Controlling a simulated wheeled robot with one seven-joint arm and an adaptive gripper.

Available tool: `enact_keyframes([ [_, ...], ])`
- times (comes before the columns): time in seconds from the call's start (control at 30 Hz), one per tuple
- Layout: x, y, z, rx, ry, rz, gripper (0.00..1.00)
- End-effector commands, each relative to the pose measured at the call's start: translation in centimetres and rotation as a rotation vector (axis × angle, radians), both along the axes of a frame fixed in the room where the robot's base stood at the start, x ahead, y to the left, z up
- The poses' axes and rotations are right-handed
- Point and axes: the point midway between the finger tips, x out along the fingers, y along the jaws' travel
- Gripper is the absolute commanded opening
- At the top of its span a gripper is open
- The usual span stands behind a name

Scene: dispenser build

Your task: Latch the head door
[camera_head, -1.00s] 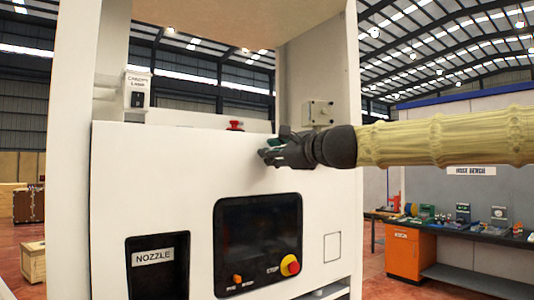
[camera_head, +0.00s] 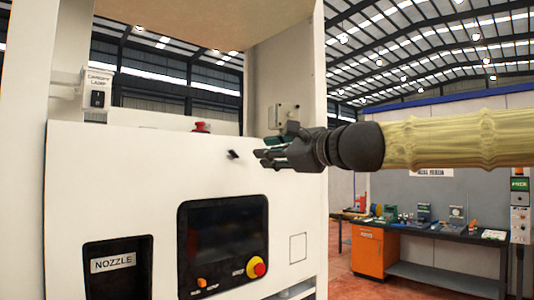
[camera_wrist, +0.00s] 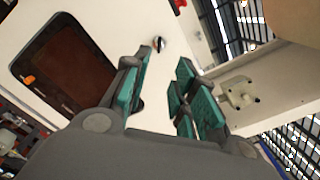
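The head door (camera_head: 120,195) is the large white front panel of the dispenser, with a dark screen and a nozzle recess. It looks flush with the housing, but I cannot tell any small gap. A small black latch handle (camera_head: 233,154) sits on its upper part, slightly tilted. In the wrist view a small rounded dark-and-silver piece (camera_wrist: 159,44), apparently this latch, shows just beyond the fingertips. My gripper (camera_head: 259,158), with green finger pads, is just right of the latch, apart from it and empty. In the wrist view its fingers (camera_wrist: 166,70) are spread apart.
A red button (camera_head: 201,127) stands on the top edge behind the door. A grey box (camera_head: 283,116) is on the right post, close behind my gripper. The stop button (camera_head: 257,267) is below. An orange cabinet and bench (camera_head: 372,250) stand farther right.

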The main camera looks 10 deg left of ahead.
Motion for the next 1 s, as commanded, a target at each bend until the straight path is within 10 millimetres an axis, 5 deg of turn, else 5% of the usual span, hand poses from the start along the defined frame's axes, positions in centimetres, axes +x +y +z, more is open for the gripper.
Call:
enact_keyframes([
  [1.0, 0.6, 1.1, 0.0, -0.118, -0.153, 0.000, 0.27],
])
